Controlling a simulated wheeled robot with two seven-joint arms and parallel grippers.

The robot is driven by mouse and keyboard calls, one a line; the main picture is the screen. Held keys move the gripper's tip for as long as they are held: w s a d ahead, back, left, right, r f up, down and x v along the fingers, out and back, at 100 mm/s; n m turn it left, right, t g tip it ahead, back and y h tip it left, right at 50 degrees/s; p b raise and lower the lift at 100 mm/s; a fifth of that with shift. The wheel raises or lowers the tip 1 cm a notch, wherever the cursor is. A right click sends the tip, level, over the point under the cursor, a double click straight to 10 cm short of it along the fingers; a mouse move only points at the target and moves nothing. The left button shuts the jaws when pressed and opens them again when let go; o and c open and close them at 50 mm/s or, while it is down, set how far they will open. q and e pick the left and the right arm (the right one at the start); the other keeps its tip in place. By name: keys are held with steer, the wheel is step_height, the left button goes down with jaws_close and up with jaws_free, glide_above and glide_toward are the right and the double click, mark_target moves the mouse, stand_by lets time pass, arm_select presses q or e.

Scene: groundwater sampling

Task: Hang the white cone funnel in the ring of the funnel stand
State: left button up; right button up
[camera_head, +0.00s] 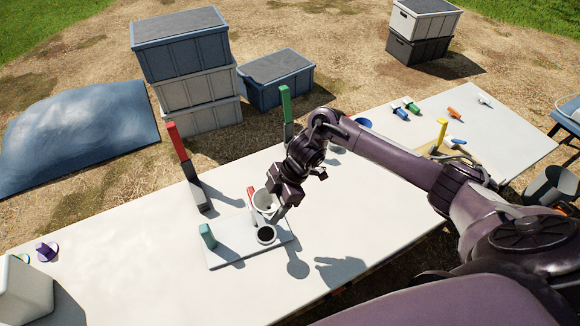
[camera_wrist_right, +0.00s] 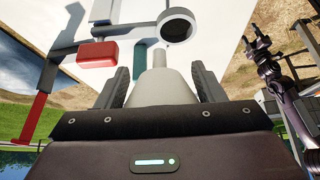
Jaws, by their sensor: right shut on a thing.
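My right gripper (camera_head: 277,192) is shut on the white cone funnel (camera_head: 265,201), holding it above the grey base plate (camera_head: 233,244). In the right wrist view the funnel (camera_wrist_right: 160,88) sits between the two fingers, its narrow stem pointing away from the camera. A round ring with a dark opening (camera_head: 266,235) is at the plate's right side, in front of the funnel; it shows past the stem in the wrist view (camera_wrist_right: 177,25). The funnel appears apart from the ring. My left gripper (camera_wrist_right: 255,38) shows at the right of the wrist view, fingers apart and empty.
A green block (camera_head: 208,236) stands at the plate's left. A red-topped post (camera_head: 178,141) and a green-topped post (camera_head: 286,103) stand behind. A purple item (camera_head: 46,251) and a grey bin (camera_head: 22,292) are at the far left. The white table's (camera_head: 150,265) front left is clear.

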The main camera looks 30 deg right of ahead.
mark_target(271, 206)
steer(key=s+a, duration=0.1)
steer(key=s+a+n, duration=0.1)
steer(key=shift+s+a+r+g+p, duration=0.2)
steer(key=shift+a+r+g+p, duration=0.15)
steer(key=shift+g+p, duration=0.05)
arm_select(q)
steer(key=shift+s+a+r, duration=0.15)
steer(key=shift+a+r, duration=0.25)
steer(key=shift+r, duration=0.4)
arm_select(e)
steer(key=shift+f, duration=0.1)
arm_select(q)
steer(key=shift+d, duration=0.2)
arm_select(e)
steer(key=shift+d, duration=0.1)
arm_select(q)
steer(key=shift+r, duration=0.1)
